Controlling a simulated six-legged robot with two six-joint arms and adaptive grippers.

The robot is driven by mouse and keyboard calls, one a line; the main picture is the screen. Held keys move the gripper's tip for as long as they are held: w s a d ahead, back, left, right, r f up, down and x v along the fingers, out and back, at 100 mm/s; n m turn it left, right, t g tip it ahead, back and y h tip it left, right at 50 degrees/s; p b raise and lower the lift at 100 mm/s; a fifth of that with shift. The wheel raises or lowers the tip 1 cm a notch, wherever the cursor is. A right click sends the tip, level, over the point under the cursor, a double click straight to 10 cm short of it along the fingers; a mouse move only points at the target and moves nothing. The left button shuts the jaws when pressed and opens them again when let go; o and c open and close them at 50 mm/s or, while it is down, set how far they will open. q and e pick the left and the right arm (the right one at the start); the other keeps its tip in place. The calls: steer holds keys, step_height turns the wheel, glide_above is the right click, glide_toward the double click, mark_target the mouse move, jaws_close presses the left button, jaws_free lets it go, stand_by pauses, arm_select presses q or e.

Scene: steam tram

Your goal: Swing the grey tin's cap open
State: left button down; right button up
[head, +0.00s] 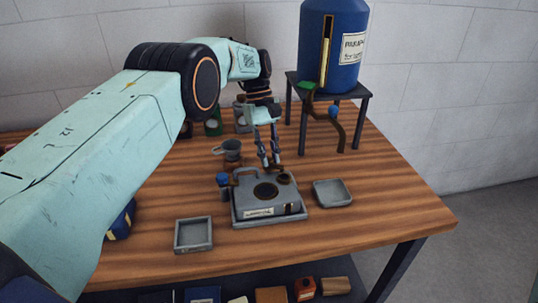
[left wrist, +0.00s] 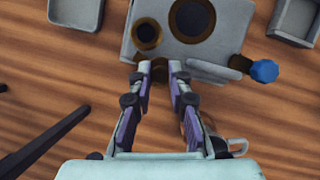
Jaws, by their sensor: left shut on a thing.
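The grey tin (head: 288,209) sits in the middle of the table, with a dark round disc on top and a label on its front. Its filler neck (head: 284,177) is a brown-rimmed dark hole at the back right corner, uncovered; the left wrist view shows this neck (left wrist: 147,34) too. My left gripper (head: 269,162) is just behind the neck, pointing down. Its fingers (left wrist: 161,68) are close together on a small brown piece that looks like the cap, mostly hidden by the fingertips. My right gripper is in neither view.
Shallow grey trays lie front left (head: 194,235) and right (head: 332,193) of the tin. A blue-topped fitting (head: 222,180) is at its left. A blue tank (head: 335,45) on a dark stand is back right. The right front tabletop is clear.

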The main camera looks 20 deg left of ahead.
mark_target(269, 158)
arm_select(q)
steer(key=shift+r, duration=0.1)
steer(key=c, duration=1.2)
jaws_free()
step_height(269, 158, up, 10)
steer(key=shift+f, duration=0.1)
